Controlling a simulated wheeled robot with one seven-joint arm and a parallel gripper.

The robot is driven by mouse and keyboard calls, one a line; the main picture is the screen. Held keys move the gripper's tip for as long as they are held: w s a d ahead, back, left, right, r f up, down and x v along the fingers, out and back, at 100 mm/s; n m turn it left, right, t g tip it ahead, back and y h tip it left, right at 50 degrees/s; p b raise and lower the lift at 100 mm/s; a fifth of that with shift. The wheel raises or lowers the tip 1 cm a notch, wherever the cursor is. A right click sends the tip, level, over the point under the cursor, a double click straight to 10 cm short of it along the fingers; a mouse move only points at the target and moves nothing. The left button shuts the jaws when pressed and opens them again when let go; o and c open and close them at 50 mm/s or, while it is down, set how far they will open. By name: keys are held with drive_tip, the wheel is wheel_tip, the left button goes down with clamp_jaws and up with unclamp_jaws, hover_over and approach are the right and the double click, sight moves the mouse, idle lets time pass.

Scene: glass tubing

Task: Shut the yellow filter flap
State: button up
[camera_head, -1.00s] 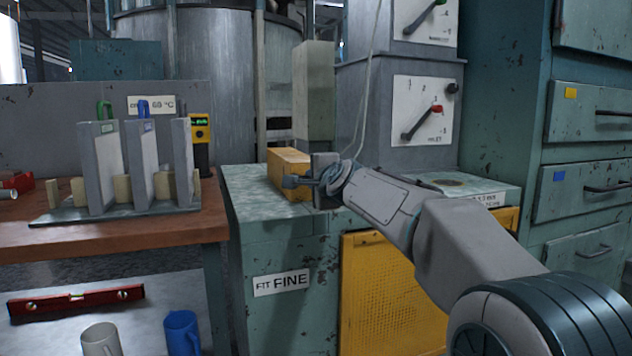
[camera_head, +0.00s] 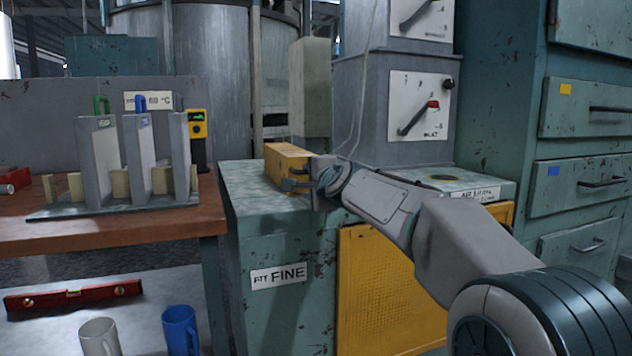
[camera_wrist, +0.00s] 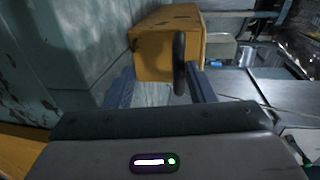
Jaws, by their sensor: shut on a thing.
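A yellow perforated flap (camera_head: 390,285) lies against the front of the green cabinet (camera_head: 262,230), below its top. In the head view I cannot tell whether it is fully flush. My gripper (camera_head: 292,184) is at the cabinet top, above and left of the flap. A yellow block (camera_head: 284,158) is at its fingertips, and it also shows in the wrist view (camera_wrist: 160,52). My fingers (camera_wrist: 160,82) reach to both sides of the block, with a dark oval piece in front of its face. The far finger is hidden in the head view.
A wooden bench (camera_head: 120,230) with a rack of upright plates (camera_head: 135,165) stands left. A grey column with a dial panel (camera_head: 418,105) rises behind my arm. Green drawers (camera_head: 582,185) stand right. A blue mug (camera_head: 180,330) and a red level (camera_head: 75,296) are low left.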

drive_tip(key=v, duration=1.3)
drive_tip(key=shift+s, duration=0.4)
drive_tip(key=shift+d, duration=0.1)
drive_tip(key=s+d+r+n+g+h+p, duration=0.2)
drive_tip(key=s+p, duration=0.7)
drive_tip(key=p, duration=0.5)
drive_tip(key=s+d+r+n+g+h+p, duration=0.2)
drive_tip(key=s+d+r+n+g+p, duration=0.2)
drive_tip(key=s+p, duration=0.5)
drive_tip(key=s+d+r+n+g+h+p, duration=0.2)
drive_tip(key=s+d+n+g+p, duration=0.4)
drive_tip(key=p, duration=1.3)
drive_tip(key=shift+s+d+r+n+p, duration=0.3)
drive_tip(key=shift+s+d+r+n, duration=0.3)
drive_tip(key=shift+s, duration=1.25)
drive_tip(key=shift+a+r, duration=0.1)
